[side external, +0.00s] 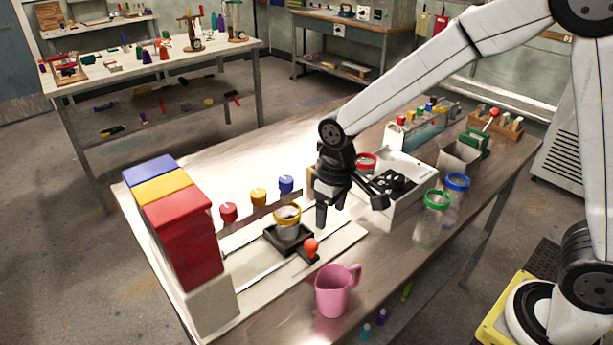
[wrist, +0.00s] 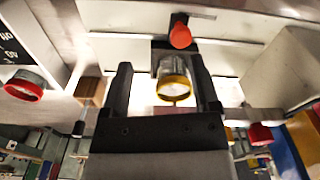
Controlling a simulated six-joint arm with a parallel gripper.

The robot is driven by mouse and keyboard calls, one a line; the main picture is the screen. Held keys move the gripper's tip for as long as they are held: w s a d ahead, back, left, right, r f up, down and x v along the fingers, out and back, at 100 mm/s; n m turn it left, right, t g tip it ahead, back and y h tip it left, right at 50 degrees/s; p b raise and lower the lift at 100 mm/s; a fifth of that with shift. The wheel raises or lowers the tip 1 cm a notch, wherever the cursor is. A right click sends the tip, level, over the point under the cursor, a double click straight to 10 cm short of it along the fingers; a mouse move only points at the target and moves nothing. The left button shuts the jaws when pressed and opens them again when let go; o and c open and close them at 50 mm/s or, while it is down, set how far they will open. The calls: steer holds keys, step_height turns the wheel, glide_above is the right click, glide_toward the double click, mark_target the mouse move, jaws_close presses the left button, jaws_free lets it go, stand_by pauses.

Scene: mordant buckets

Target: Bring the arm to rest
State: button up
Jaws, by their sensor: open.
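My gripper (side external: 333,207) is above the workbench (side external: 400,250), pointing down, in the side external view. Its jaws are open with nothing between them. It is to the right of a clear jar with a yellow rim (side external: 288,222) that stands on a small black platform (side external: 276,239). In the wrist view my gripper's two dark fingers (wrist: 163,95) stand apart. The yellow-rimmed jar (wrist: 174,82) shows beyond and between them, with a red knob (wrist: 180,35) above it in the picture.
A pink pitcher (side external: 335,290) stands at the front edge. A white tray (side external: 405,205), green-rimmed jar (side external: 433,222) and blue-rimmed jar (side external: 456,195) are at right. Red, yellow and blue knobs (side external: 258,197) line the back.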

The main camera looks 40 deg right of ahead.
steer(key=s+d+f+m+t, duration=0.1)
steer(key=s+d+m+t, duration=0.1)
steer(key=s+d, duration=0.7)
steer(key=shift+s+f, duration=0.2)
steer(key=shift+s, duration=0.6)
